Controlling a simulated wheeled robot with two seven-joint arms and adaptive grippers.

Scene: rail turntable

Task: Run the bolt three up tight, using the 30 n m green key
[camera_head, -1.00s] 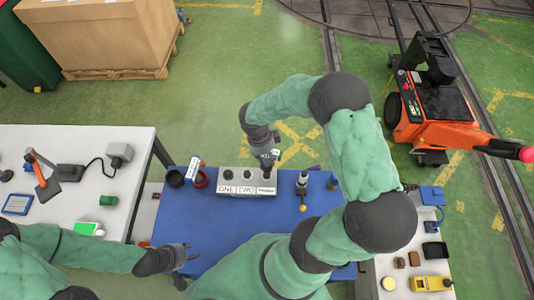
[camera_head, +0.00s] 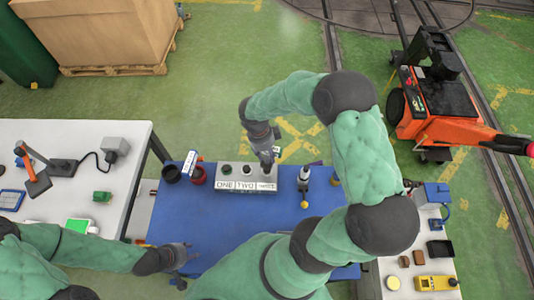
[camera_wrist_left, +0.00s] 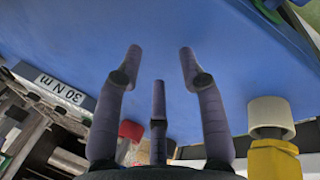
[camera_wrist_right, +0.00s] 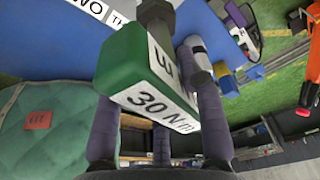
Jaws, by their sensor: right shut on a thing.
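My right gripper (camera_head: 267,160) is shut on the green key (camera_wrist_right: 122,65), whose white label reads 30 N m. It holds the key over the right end of the pale block (camera_head: 234,186) labelled ONE, TWO and a partly readable third word. Bolt one (camera_head: 227,170) and bolt two (camera_head: 246,169) show on top; bolt three is hidden behind the gripper. The key's metal end (camera_wrist_right: 155,12) shows in the right wrist view; I cannot tell whether it sits on the bolt. My left gripper (camera_wrist_left: 160,65) is open and empty over the blue table (camera_head: 225,225).
A black cup (camera_head: 172,174) and a red cup (camera_head: 197,175) stand left of the block, by a small label sign (camera_head: 190,161). White tables flank the blue one, whose front middle is clear.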

